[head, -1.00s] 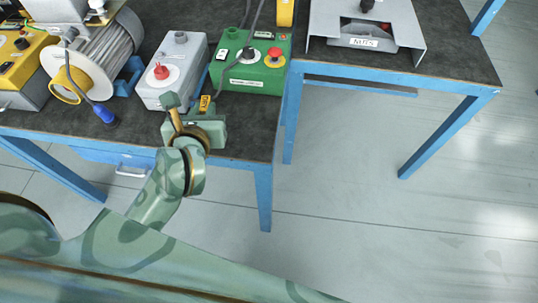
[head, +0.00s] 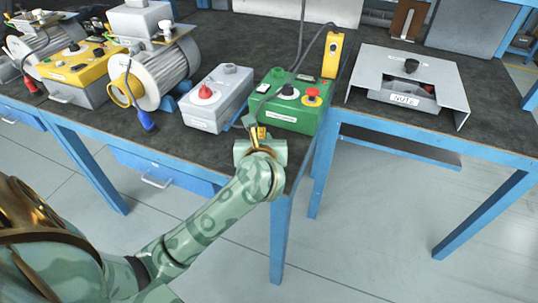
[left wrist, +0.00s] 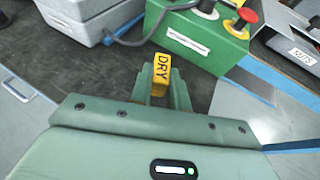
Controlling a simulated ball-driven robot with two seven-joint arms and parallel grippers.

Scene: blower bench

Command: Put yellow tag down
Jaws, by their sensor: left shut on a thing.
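Whether the tag touches the bench cannot be told. My right gripper is not in view.
A grey box with a red knob (head: 215,98) stands left of the green box. Blowers (head: 162,75) and a yellow-topped box (head: 78,68) stand further left. A NUTS tray (head: 405,98) sits on the right bench. A gap separates the bench fronts.

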